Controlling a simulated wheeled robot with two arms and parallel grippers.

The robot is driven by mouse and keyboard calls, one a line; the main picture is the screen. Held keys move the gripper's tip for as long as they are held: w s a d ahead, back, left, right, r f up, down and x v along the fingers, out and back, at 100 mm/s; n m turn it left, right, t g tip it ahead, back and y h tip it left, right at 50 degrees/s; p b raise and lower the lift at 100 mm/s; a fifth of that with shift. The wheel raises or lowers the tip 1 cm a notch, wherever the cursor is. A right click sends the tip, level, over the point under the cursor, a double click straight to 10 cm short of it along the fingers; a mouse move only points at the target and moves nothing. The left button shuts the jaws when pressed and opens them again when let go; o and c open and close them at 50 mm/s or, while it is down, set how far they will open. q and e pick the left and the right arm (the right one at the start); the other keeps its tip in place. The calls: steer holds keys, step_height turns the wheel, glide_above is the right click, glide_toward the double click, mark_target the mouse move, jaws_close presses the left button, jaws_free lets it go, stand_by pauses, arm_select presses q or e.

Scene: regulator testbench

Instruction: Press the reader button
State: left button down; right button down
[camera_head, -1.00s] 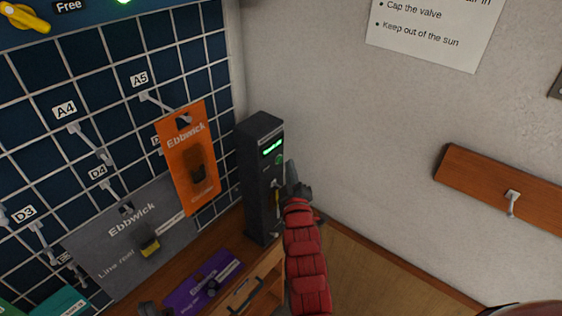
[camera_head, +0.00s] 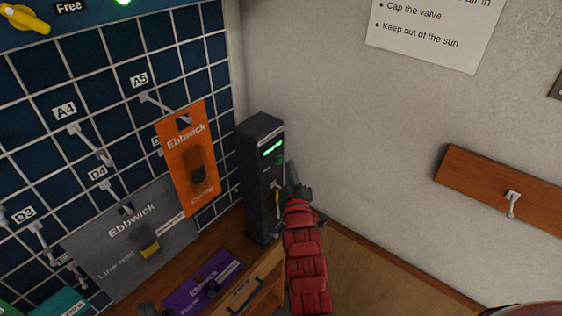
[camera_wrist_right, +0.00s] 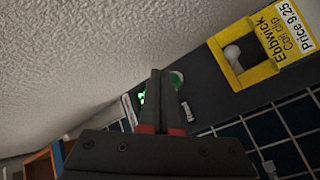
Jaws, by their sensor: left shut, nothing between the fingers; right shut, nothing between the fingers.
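The reader is a tall dark box (camera_head: 260,185) in the corner beside the pegboard, with a lit green display (camera_head: 272,147) near its top. Its round green button shows in the right wrist view (camera_wrist_right: 177,79), partly behind my fingers, beside the green display (camera_wrist_right: 141,98). My right gripper (camera_wrist_right: 167,76), on the red arm, is shut and empty. Its tips overlap the button's edge in that view; I cannot tell whether they touch it. In the head view the right gripper (camera_head: 291,175) is at the reader's right.
A yellow Ebbwick coil clip card (camera_wrist_right: 283,38) hangs on the reader below the button. An orange Ebbwick card (camera_head: 188,160) and a grey one (camera_head: 120,240) hang on the pegboard. A purple card (camera_head: 203,283) lies below.

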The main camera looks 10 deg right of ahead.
stand_by(0.8)
steer(key=shift+w+a+b, duration=0.2)
steer(key=shift+b, duration=0.2)
steer(key=shift+w+a, duration=0.1)
steer(key=shift+w, duration=0.05)
steer(key=shift+w+a+b, duration=0.3)
steer(key=shift+w+b, duration=0.05)
steer(key=shift+b, duration=0.1)
stand_by(0.4)
stand_by(0.4)
steer(key=shift+s+d, duration=0.55)
steer(key=shift+s, duration=0.15)
steer(key=s+d+p, duration=0.1)
steer(key=s, duration=0.1)
steer(key=s+d, duration=0.2)
steer(key=shift+p, duration=0.35)
